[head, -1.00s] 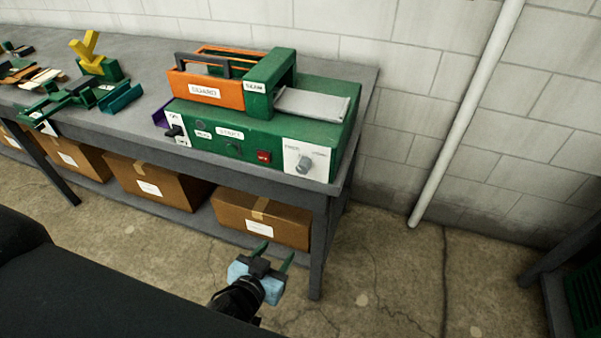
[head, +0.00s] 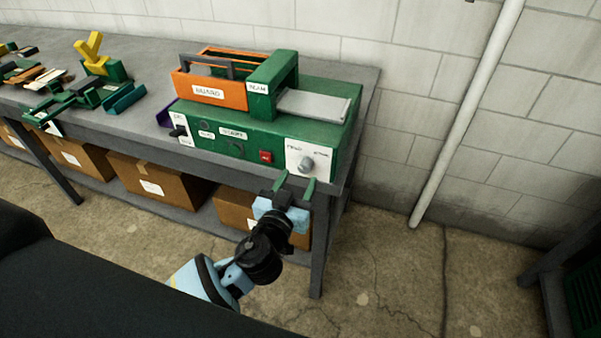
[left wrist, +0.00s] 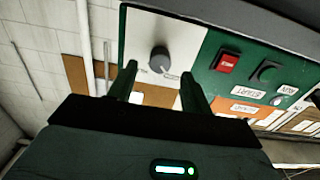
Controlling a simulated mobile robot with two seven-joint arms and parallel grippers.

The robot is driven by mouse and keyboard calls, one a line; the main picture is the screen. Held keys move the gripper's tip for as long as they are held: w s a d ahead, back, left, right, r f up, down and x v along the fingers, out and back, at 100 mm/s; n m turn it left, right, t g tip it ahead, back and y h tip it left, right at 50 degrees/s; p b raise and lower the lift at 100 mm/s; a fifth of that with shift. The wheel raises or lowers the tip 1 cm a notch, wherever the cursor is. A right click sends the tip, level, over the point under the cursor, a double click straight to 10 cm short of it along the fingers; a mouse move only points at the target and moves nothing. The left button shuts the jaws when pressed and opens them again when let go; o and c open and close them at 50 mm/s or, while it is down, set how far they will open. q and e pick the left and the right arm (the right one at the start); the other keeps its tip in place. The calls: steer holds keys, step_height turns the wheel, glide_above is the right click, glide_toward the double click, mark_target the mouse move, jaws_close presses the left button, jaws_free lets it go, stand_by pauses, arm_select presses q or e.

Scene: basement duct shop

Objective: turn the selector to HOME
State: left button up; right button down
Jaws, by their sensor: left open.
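The selector (head: 306,164) is a grey round knob on a white plate at the right end of the green machine's front (head: 215,140). The plate carries small labels above the knob, too small to read surely. In the left wrist view the knob (left wrist: 159,60) stands just beyond the fingertips, between them in the picture, with a pointer mark at its lower edge. My left gripper (head: 295,183) is open and empty, just below and in front of the knob, apart from it. Its two green fingers also show in the left wrist view (left wrist: 160,76). My right gripper is not in view.
A red button (head: 265,157) sits beside the selector plate. An orange guard (head: 209,91) and a grey chute (head: 313,105) top the machine. The grey bench (head: 120,118) holds loose parts at left. Cardboard boxes (head: 157,181) stand on the shelf below. Floor at right is open.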

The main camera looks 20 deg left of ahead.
mark_target(303, 170)
arm_select(q)
steer(key=shift+w, duration=1.65)
steer(key=c, duration=1)
